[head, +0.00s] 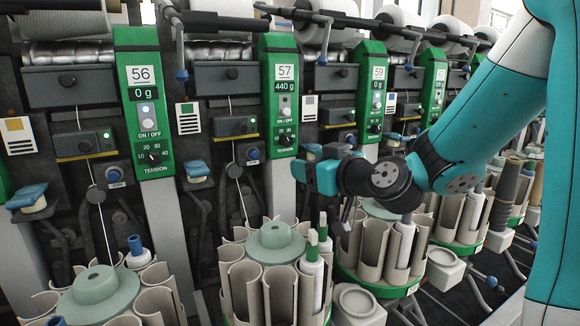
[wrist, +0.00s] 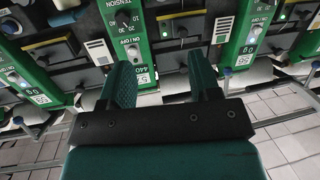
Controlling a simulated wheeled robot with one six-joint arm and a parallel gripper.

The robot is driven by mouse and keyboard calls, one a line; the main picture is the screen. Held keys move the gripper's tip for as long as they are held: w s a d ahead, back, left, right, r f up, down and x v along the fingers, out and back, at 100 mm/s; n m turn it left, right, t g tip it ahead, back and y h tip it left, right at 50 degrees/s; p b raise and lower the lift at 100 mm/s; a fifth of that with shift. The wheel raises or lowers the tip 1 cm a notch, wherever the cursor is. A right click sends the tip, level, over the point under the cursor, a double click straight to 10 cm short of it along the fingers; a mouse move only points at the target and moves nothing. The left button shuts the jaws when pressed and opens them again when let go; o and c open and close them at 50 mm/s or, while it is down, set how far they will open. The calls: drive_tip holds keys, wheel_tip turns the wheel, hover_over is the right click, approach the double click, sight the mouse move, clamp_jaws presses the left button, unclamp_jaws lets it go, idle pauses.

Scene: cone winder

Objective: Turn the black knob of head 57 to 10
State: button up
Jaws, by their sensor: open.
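The green panel of head 57 (head: 283,100) stands left of my gripper in the head view. Its display reads 440 g. Its black tension knob (head: 286,140) sits low on the panel, below the ON/OFF switch (head: 286,113); the pointer's setting is too small to read. My gripper (head: 303,170) is open and empty, to the lower right of the knob and apart from it. In the wrist view, which is upside down, the head 57 panel (wrist: 143,47) shows beyond the open fingers (wrist: 160,65), with the knob (wrist: 123,18) at the upper left, above the left finger.
The head 56 panel (head: 142,100) stands to the left and another green panel (head: 373,90) to the right. Round trays of beige tubes (head: 245,285) stand below, one holding green-topped bobbins (head: 313,250). A grey box (head: 238,126) juts out left of the head 57 panel.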

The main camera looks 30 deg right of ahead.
drive_tip(key=d+m+t+h, duration=0.1)
drive_tip(key=d+h, duration=0.1)
drive_tip(key=d, duration=0.2)
drive_tip(key=p, duration=1.2)
approach(289, 143)
drive_tip(key=shift+h, duration=0.3)
drive_tip(key=w, duration=0.8)
drive_tip(key=shift+w+a, duration=0.3)
drive_tip(key=shift+w+f, duration=0.1)
drive_tip(key=shift+w, duration=0.4)
drive_tip(key=c, duration=0.9)
